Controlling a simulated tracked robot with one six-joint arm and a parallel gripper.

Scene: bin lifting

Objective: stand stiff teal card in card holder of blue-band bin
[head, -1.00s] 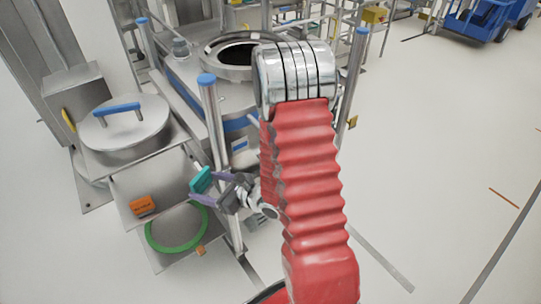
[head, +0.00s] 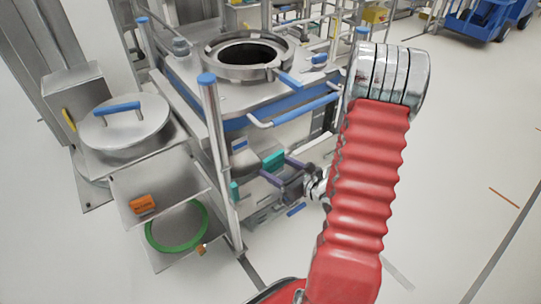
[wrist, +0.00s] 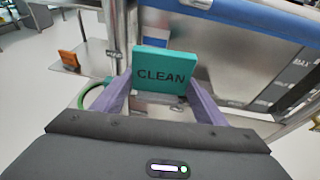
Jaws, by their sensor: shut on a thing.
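The teal card (wrist: 163,70), marked CLEAN, stands upright between the purple fingers of my gripper (wrist: 161,84) in the wrist view. My gripper (head: 275,166) is shut on the card (head: 272,159), in front of the lower side of the blue-band bin in the head view. The bin's blue band (head: 290,103) runs below its top, and the band also crosses the upper right of the wrist view (wrist: 265,18). The card looks apart from the bin's steel side. I cannot clearly make out the card holder; the card and gripper may hide it.
A corner post (head: 215,130) stands left of my gripper, with a small teal piece (head: 234,191) low beside it. Left are steel shelves with an orange block (head: 142,204) and a green ring (head: 150,236). Blue-gripped handles (head: 300,112) jut from the bin.

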